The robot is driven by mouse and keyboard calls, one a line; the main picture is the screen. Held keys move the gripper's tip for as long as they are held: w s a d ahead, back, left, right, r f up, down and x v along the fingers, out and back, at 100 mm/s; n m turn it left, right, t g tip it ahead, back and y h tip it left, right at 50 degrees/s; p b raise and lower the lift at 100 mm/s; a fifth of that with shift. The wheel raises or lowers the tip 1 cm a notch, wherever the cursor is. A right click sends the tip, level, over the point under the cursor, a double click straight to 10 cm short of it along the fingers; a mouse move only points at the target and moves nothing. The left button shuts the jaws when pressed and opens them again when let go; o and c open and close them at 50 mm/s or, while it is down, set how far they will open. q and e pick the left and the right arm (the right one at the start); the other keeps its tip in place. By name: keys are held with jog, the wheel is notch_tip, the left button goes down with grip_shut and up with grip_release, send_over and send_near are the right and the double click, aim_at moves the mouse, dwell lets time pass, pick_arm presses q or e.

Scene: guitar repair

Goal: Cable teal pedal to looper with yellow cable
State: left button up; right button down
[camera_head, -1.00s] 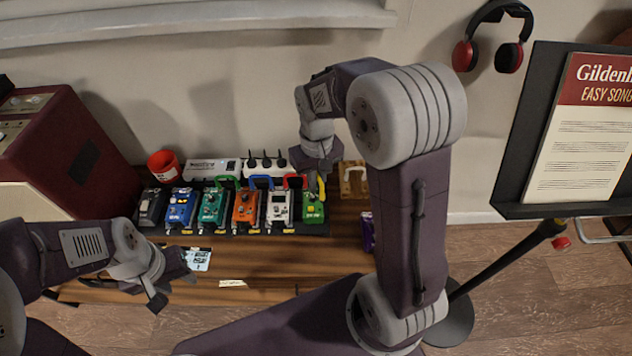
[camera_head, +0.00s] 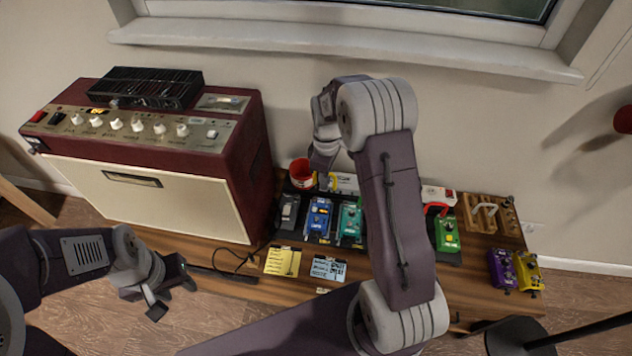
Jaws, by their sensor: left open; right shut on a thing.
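The teal pedal (camera_head: 350,221) stands on the black pedalboard, right of the blue pedal (camera_head: 319,217). My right gripper (camera_head: 323,178) is shut on a yellow piece, which looks like the yellow cable (camera_head: 332,182). It hangs above the back edge of the board, behind the blue and teal pedals; contact with a pedal cannot be made out. I cannot tell which pedal is the looper; my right arm hides the middle of the row. My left gripper (camera_head: 173,297) is open and empty, in front of the bench at the lower left.
A red amplifier (camera_head: 150,200) stands left of the board, with a red cup (camera_head: 301,172) behind the row. A green pedal (camera_head: 446,235) shows right of my arm. Purple (camera_head: 502,268) and yellow (camera_head: 528,271) pedals stand at the right.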

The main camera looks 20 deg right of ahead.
pick_arm(q)
notch_tip(320, 180, up, 5)
jog(key=p, duration=0.3)
jog(key=f+b, duration=0.5)
jog(key=shift+s+d+f, duration=0.15)
jog(key=shift+d+f, duration=0.05)
jog(key=shift+f, duration=0.15)
pick_arm(e)
jog(key=d+f+n, duration=0.2)
jog(key=d+f, duration=0.3)
jog(key=f, duration=0.4)
jog(key=shift+w, duration=0.25)
pick_arm(q)
jog(key=shift+r+p, duration=0.3)
jog(key=shift+r, duration=0.2)
jog(key=shift+f+b, duration=0.6)
pick_arm(e)
jog(key=shift+f, duration=1.15)
jog(key=c, duration=1)
grip_release()
jog(key=shift+c, duration=0.2)
